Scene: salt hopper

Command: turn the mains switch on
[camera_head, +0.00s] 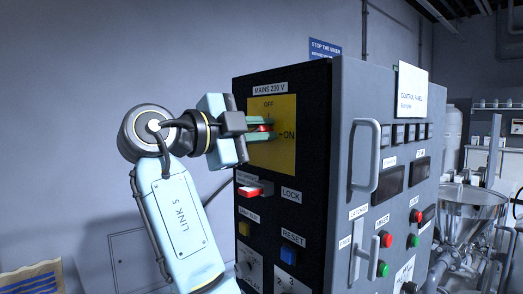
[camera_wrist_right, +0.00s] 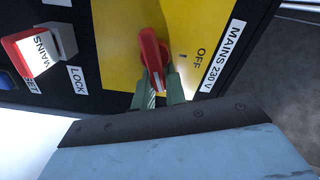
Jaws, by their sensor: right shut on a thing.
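The mains switch is a red rotary handle (camera_wrist_right: 151,48) on a yellow plate (camera_head: 287,150) marked OFF at the top and ON at the right. My right gripper (camera_head: 262,128) has its green fingers shut on the handle, one above and one below it. It also shows in the right wrist view (camera_wrist_right: 157,88). My left gripper is not in view.
Below the plate, a red MAINS tag (camera_head: 249,191) sticks out beside the LOCK label. A blue RESET button (camera_head: 292,253) is lower. The cabinet's side has a grey door handle (camera_head: 367,156) and several buttons. A metal hopper (camera_head: 468,215) stands at the right.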

